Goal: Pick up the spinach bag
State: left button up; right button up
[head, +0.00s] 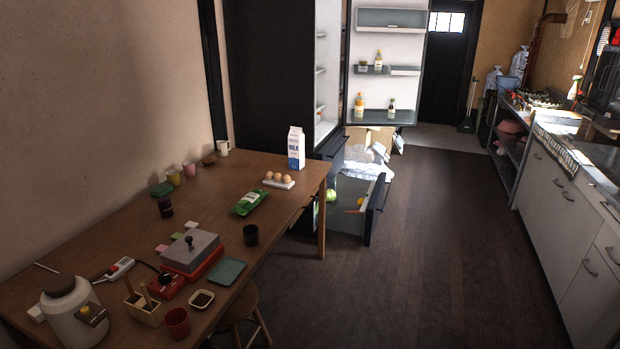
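A green bag (250,202), which looks like the spinach bag, lies flat on the wooden table (225,182), right of the table's middle. It has a pale label patch; its print is too small to read. Nothing covers the bag. Neither of my grippers shows in the head view.
A milk carton (296,149) stands at the table's far end. A grill with a grey lid (191,250), a teal plate (227,272) and a stool (245,312) are nearer. The fridge (385,70) and its lower drawer (374,207) stand open. The dark floor (440,240) at right is clear.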

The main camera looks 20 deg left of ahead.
aim_at(248, 203)
jog(key=i+u, duration=0.2)
jog(key=i, duration=0.35)
jog(key=i+l+u, duration=0.2)
jog(key=i, duration=0.35)
jog(key=i+l+u, duration=0.2)
jog(key=i, duration=0.3)
